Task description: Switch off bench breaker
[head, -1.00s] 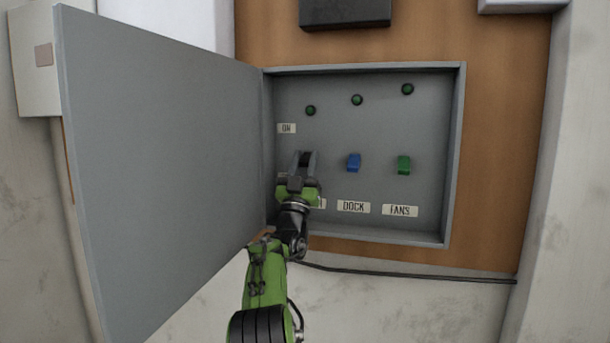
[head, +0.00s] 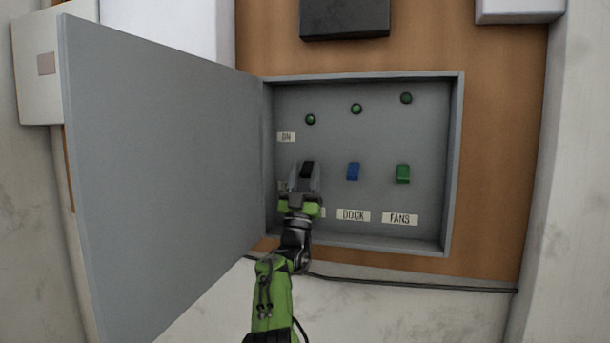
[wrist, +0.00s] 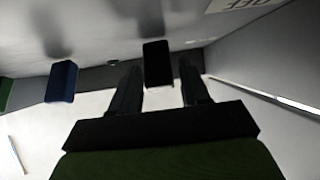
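The breaker panel (head: 350,210) holds a row of three switches. The leftmost is a black lever (head: 307,169), seen between my gripper's fingertips; the wrist view shows it there too (wrist: 158,65). My gripper (head: 306,176) is open, one finger on each side of the lever, with slim gaps in the wrist view. I cannot tell whether a finger touches it. The label under this lever is mostly hidden behind my gripper. An ON label (head: 286,137) sits above left. A green lamp (head: 311,119) is above the lever.
A blue switch (head: 353,172) labelled DOCK and a green switch (head: 403,174) labelled FANS are to the right, with green lamps above. The open grey door (head: 160,180) stands left of my arm. The box rim (head: 455,165) surrounds the panel.

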